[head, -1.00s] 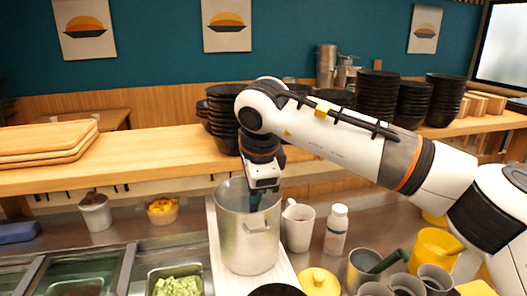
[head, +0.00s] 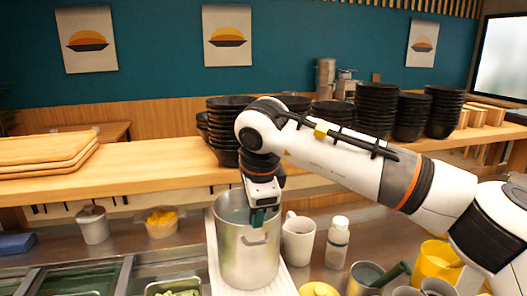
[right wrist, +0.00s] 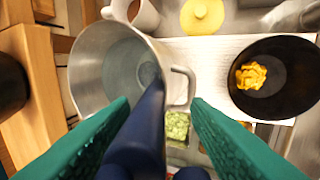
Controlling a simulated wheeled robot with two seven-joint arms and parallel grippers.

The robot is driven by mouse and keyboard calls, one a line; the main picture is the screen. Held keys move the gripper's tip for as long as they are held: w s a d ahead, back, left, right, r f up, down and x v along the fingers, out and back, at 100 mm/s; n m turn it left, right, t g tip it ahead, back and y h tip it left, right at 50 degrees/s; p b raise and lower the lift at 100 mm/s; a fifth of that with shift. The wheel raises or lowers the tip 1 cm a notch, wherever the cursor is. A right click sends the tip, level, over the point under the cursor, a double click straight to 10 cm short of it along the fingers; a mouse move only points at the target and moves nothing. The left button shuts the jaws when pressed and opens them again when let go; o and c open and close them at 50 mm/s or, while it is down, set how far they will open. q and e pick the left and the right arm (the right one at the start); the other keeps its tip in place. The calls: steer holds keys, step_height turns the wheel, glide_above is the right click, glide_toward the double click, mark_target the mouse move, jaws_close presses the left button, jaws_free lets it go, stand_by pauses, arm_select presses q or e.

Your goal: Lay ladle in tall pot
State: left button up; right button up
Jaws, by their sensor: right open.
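The tall metal pot (head: 240,262) stands on a white board in the head view. It also shows in the right wrist view (right wrist: 88,60), with its open mouth facing up. The dark blue ladle (right wrist: 140,130) passes between my right fingers, and its far end shows within the pot's mouth; its bowl cannot be made out. My right gripper (head: 259,217) is at the pot's mouth near the rim. In the right wrist view its green fingers (right wrist: 160,125) are spread apart on both sides of the ladle. My left gripper is not in view.
A white mug (head: 298,240) and a white bottle (head: 337,245) stand right of the pot. A black bowl (right wrist: 300,95) with yellow food is close by. Behind runs a wooden shelf (head: 130,188) with stacked black bowls (head: 222,130). Food bins are at front left.

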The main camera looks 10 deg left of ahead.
steer(key=b+v, duration=0.1)
steer(key=v, duration=1.1)
